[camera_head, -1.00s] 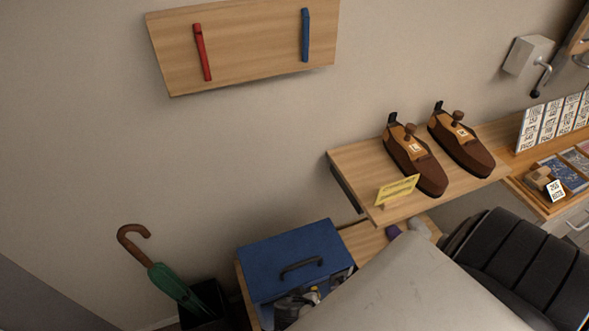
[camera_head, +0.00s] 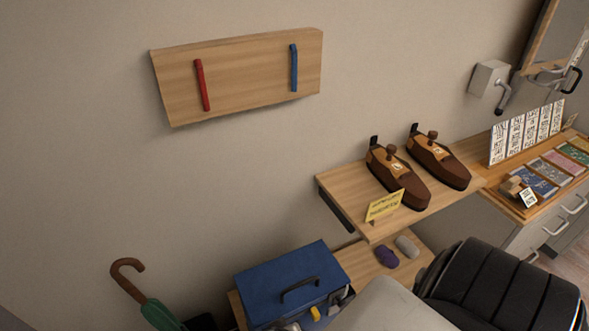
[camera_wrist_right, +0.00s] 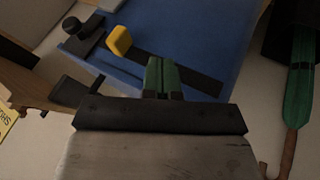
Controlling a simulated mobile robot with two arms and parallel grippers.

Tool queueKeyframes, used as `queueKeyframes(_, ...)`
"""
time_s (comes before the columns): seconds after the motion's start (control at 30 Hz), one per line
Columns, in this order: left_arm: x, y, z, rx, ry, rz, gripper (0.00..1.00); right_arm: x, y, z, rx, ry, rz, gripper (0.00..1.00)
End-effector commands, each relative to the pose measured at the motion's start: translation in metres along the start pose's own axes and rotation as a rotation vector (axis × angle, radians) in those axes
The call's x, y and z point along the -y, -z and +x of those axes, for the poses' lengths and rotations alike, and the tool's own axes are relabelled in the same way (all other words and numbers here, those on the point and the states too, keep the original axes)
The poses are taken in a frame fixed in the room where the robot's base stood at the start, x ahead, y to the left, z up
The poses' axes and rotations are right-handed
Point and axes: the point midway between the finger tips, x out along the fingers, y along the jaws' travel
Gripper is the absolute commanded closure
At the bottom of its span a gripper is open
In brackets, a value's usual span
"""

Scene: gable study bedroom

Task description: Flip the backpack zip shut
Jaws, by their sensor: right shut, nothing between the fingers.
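A blue box-like bag (camera_head: 290,283) with a black top handle (camera_head: 300,288) stands at the bottom centre of the head view; I take it as the backpack. A yellow tab (camera_head: 315,314) shows at its front edge. In the right wrist view the yellow tab (camera_wrist_right: 119,40) sits by one end of a black strip (camera_wrist_right: 190,72) on the blue surface (camera_wrist_right: 205,35). My right gripper (camera_wrist_right: 162,70) is shut and empty, its green fingertips in front of the strip; contact cannot be told. My left gripper is out of view.
A green umbrella (camera_head: 160,316) stands left of the bag. Purple (camera_head: 387,257) and grey (camera_head: 407,246) lumps lie on the lower shelf. Two brown shoe-like objects (camera_head: 398,180) and a yellow card (camera_head: 384,205) are on the shelf above. A black padded object (camera_head: 500,285) stands right.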

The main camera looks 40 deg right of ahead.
Motion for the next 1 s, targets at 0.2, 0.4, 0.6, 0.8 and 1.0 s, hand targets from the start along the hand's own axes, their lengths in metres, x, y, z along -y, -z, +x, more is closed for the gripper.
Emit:
queueKeyframes(0.2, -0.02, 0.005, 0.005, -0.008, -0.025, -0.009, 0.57, 0.002, -0.002, -0.036, 0.002, 0.004, 0.001, 1.0)
queueKeyframes(0.4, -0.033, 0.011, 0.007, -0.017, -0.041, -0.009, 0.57, 0.001, -0.001, -0.064, 0.0, 0.002, 0.0, 1.0)
queueKeyframes(0.6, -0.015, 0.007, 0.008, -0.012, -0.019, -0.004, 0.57, 0.0, 0.0, -0.074, 0.001, 0.0, -0.001, 1.0)
queueKeyframes(0.8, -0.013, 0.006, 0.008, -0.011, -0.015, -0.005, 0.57, 0.0, 0.0, -0.074, 0.001, 0.0, -0.001, 1.0)
queueKeyframes(1.0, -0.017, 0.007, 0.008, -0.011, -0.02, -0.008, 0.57, 0.0, 0.0, -0.074, 0.0, 0.0, -0.001, 1.0)
